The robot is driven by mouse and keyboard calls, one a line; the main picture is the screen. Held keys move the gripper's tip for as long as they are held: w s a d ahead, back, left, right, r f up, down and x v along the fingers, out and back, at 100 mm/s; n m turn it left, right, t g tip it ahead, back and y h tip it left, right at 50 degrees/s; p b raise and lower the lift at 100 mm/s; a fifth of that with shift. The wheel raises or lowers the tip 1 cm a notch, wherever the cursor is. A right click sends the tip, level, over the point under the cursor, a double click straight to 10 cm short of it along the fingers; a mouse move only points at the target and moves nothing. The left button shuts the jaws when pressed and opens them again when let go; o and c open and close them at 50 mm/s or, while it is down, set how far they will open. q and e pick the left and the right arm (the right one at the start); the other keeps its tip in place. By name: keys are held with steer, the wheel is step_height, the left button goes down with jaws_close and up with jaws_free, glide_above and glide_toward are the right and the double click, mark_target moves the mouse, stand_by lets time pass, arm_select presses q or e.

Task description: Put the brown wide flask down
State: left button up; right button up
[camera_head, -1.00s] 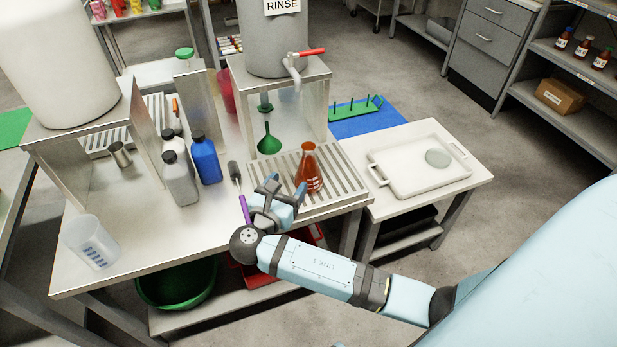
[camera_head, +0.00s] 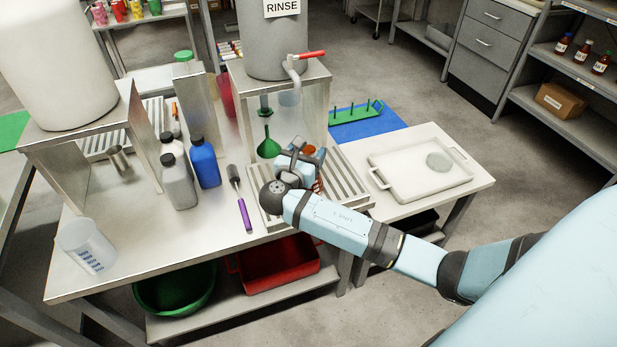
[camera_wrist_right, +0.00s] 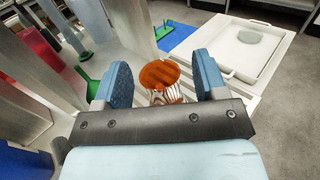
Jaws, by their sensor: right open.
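The brown wide flask (camera_wrist_right: 160,75) shows in the right wrist view between the two fingers of my right gripper (camera_wrist_right: 163,82). It stands on the slatted drain rack (camera_head: 345,180), and the lower part is hidden by the gripper. In the head view the flask (camera_head: 311,150) is mostly covered by my right gripper (camera_head: 303,160). My right gripper is open, with a finger on either side of the flask; I cannot tell whether they touch it. My left gripper is not in view.
A green funnel (camera_head: 268,147) is left of the gripper, under the rinse tank stand. A purple-handled brush (camera_head: 243,212), a blue bottle (camera_head: 205,162) and a grey bottle (camera_head: 178,182) are farther left. A white tray (camera_head: 385,182) lies on the side table at right.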

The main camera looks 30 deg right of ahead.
steer(key=shift+w+d, duration=0.2)
steer(key=shift+d, duration=0.1)
jaws_close()
steer(key=shift+r, duration=0.1)
